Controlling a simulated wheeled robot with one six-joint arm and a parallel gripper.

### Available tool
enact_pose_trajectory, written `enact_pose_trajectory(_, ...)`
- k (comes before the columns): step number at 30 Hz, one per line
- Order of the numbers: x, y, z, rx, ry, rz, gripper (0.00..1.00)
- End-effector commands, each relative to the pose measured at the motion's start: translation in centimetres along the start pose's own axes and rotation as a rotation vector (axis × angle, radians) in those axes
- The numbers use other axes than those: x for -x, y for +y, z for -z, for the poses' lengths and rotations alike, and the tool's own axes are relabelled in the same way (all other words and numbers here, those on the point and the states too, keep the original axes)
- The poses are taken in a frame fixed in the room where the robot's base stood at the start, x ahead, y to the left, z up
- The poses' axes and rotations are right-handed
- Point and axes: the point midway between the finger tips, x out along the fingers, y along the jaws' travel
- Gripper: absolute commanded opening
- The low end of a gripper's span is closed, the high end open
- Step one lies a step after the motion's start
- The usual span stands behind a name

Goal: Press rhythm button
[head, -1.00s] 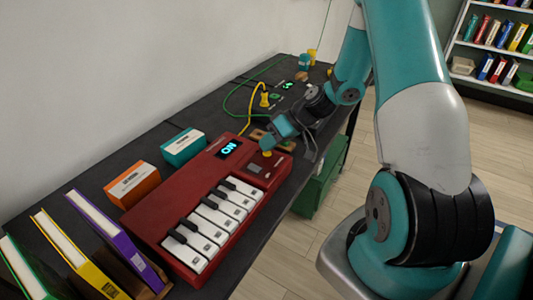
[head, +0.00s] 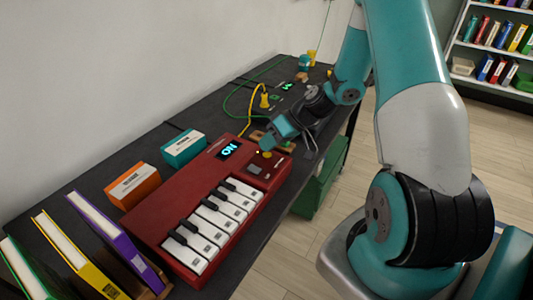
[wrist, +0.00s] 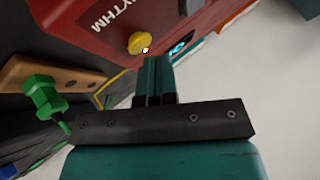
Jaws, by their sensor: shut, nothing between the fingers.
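My gripper (head: 266,144) is shut and empty, close to the yellow button. In the wrist view its fingertips (wrist: 154,62) are just beside the button; contact cannot be told.
An orange box (head: 133,186) and a teal box (head: 183,148) stand behind the keyboard. Several books (head: 115,238) stand at the near left. Cables and small parts lie farther along the bench.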

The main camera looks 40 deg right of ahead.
Motion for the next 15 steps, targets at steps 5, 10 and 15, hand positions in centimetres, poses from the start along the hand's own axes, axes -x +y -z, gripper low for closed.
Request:
enact_pose_trajectory(5,1.0,-0.7,0.7,0.001,0.001,0.0,0.0)
enact_pose_trajectory(10,2.3,-1.6,1.7,0.001,0.001,-0.001,0.0)
enact_pose_trajectory(15,3.5,-2.5,2.6,0.0,0.001,-0.001,0.0)
